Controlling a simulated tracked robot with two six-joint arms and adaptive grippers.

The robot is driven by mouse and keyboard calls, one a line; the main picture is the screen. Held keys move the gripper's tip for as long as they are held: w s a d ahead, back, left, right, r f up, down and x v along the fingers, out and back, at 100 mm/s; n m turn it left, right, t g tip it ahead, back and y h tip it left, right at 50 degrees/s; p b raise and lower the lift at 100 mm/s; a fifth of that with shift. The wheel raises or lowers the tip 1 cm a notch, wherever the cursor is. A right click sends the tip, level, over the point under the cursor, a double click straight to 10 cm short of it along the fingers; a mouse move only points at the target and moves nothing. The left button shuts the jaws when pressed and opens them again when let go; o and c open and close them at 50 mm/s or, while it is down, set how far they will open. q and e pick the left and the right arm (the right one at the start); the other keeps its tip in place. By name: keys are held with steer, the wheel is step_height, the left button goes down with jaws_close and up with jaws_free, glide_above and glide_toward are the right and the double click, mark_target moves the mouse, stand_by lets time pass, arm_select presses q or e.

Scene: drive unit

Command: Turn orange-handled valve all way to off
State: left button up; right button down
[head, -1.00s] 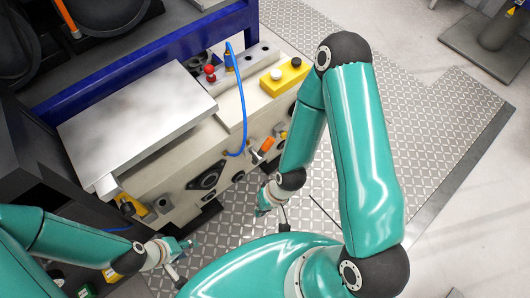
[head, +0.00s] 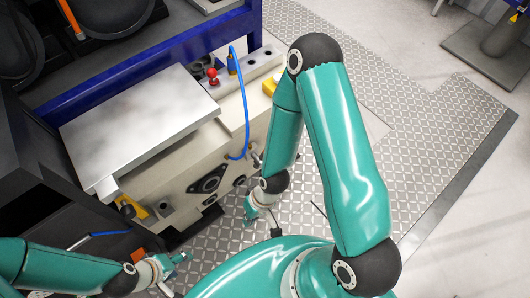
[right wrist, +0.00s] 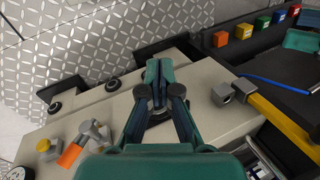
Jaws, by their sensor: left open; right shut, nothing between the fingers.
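The valve's orange handle (right wrist: 71,155) shows in the right wrist view at the lower left, beside its grey metal fitting (right wrist: 93,130). In the head view my right arm hides the orange handle. My right gripper (right wrist: 158,70) is shut and empty, over the pale machine face, and apart from the handle, which lies to its left in the wrist view. In the head view my right gripper (head: 256,212) hangs in front of the machine. My left gripper (head: 176,268) is open and empty at the lower left, well away from the valve.
A blue hose (head: 246,105) loops down the machine's front. A yellow bar (right wrist: 285,120) with a metal block sits right of the right gripper in the wrist view. A yellow button (right wrist: 44,146) is left of the handle.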

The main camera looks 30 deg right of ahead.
step_height(320, 180, down, 4)
steer(key=s+a+n+g+h+b, duration=0.1)
steer(key=s+a+n+g+b, duration=0.15)
steer(key=n+b, duration=0.5)
steer(key=w+d+f+n+h+b, duration=0.2)
steer(key=w+d+n+h+b, duration=0.25)
steer(key=d+n, duration=0.2)
steer(key=w+d+r+n+t+h+b, duration=0.3)
steer(key=w+n+h, duration=0.1)
steer(key=w, duration=0.3)
steer(key=w+d+r+n+t+h+b, duration=0.3)
steer(key=w+r+h, duration=0.1)
steer(key=w, duration=0.3)
steer(key=shift+y, duration=0.25)
steer(key=b+x, duration=0.2)
steer(key=x, duration=1)
steer(key=shift+w+d+f, duration=0.1)
steer(key=shift+d+f, duration=0.05)
steer(key=shift+f, duration=0.15)
steer(key=shift+w+d+f, duration=0.15)
steer(key=shift+d+f, duration=0.15)
steer(key=shift+d, duration=0.05)
